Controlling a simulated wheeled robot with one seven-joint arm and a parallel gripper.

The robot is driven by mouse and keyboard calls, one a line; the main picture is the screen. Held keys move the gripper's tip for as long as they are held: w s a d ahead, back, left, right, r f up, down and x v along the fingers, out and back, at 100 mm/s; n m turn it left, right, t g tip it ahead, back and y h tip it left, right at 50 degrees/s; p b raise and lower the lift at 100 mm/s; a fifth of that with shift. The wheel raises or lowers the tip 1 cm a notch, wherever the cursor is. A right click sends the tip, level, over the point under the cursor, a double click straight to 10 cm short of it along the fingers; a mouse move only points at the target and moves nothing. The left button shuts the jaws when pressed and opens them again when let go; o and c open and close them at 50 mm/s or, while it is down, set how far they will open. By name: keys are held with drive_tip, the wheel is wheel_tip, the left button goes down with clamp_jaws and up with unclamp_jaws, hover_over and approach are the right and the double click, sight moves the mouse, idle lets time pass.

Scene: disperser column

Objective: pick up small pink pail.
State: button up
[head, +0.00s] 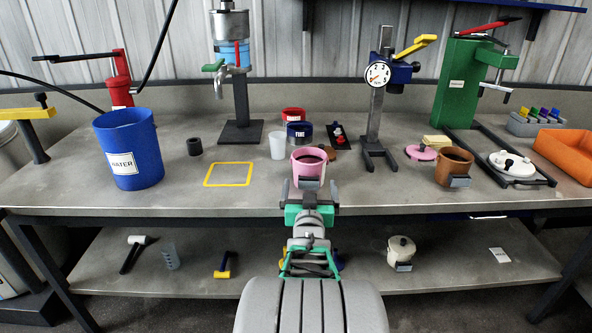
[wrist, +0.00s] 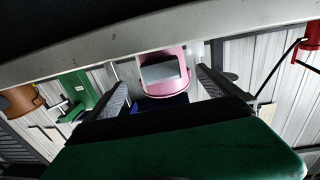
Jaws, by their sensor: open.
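The small pink pail (head: 309,163) stands upright near the front edge of the bench top, with a grey block on its front face. My gripper (head: 310,192) is open just in front of it, at the bench's front edge. In the wrist view the pink pail (wrist: 164,86) shows between the two spread fingers of my gripper (wrist: 163,85), its grey block facing the camera. I see no finger closed on the pail. How deep it sits between the fingers is hard to tell.
A white cup (head: 277,146) and a dark blue tin (head: 299,133) stand behind the pail. A yellow square outline (head: 229,174) lies to the left, near a blue bucket (head: 128,150). A brown pail (head: 454,166) stands right. The bench edge (head: 400,208) runs along the front.

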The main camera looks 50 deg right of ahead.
sight(309, 176)
drive_tip(key=shift+w+d, duration=0.15)
drive_tip(key=shift+w, duration=0.6)
drive_tip(key=x, duration=0.3)
drive_tip(key=b+x, duration=0.1)
drive_tip(key=x, duration=0.3)
drive_tip(key=shift+s+d, duration=0.25)
drive_tip(key=shift+d, duration=0.05)
drive_tip(key=shift+r, duration=0.15)
drive_tip(key=c, duration=1.2)
